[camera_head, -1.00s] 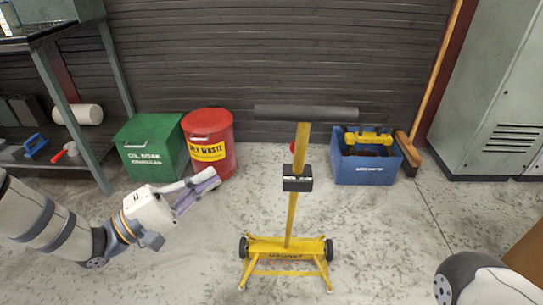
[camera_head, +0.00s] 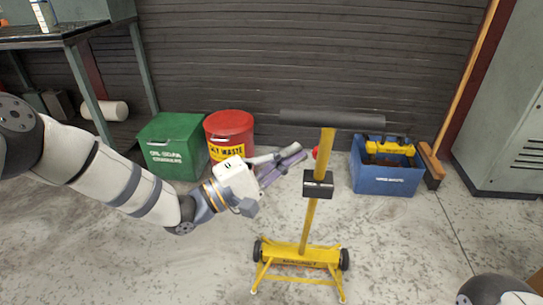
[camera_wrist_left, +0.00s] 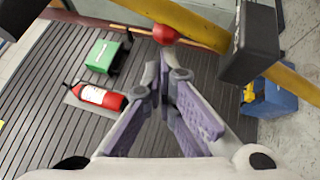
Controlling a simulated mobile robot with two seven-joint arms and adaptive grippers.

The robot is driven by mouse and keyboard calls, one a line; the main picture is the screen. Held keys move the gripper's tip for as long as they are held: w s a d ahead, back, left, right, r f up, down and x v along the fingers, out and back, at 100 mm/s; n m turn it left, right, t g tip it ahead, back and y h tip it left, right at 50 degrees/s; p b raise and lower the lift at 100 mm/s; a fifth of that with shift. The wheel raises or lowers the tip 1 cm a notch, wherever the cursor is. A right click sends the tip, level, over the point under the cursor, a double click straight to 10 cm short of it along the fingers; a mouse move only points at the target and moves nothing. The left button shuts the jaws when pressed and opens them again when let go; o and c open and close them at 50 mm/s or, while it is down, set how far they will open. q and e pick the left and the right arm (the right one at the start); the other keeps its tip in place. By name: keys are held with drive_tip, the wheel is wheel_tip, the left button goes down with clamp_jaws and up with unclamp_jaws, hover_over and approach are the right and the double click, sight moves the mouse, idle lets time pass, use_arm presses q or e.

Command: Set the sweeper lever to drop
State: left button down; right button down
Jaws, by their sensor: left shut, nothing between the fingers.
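The yellow magnetic sweeper (camera_head: 311,222) stands upright on its wheeled base, with a dark crossbar handle (camera_head: 333,118) and a black box (camera_head: 318,184) on its post. The lever's red knob (camera_head: 315,153) sticks out on the left of the post, above the box. It also shows in the left wrist view (camera_wrist_left: 165,34), just beyond the fingertips. My left gripper (camera_head: 303,151) is shut and empty, its tips just left of the knob; whether they touch cannot be told. The lever's shaft is mostly hidden. My right gripper is out of view.
A green bin (camera_head: 173,147) and a red waste can (camera_head: 229,134) stand behind my left arm. A blue crate (camera_head: 386,180) and a broom (camera_head: 431,163) are to the right of the sweeper. A red extinguisher (camera_wrist_left: 97,97) shows in the wrist view. Floor around the base is clear.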

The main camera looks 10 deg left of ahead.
use_arm(q)
drive_tip(key=shift+d, duration=0.1)
drive_tip(key=shift+d+r+p, duration=0.3)
drive_tip(key=shift+d+r, duration=0.35)
drive_tip(key=shift+d, duration=0.15)
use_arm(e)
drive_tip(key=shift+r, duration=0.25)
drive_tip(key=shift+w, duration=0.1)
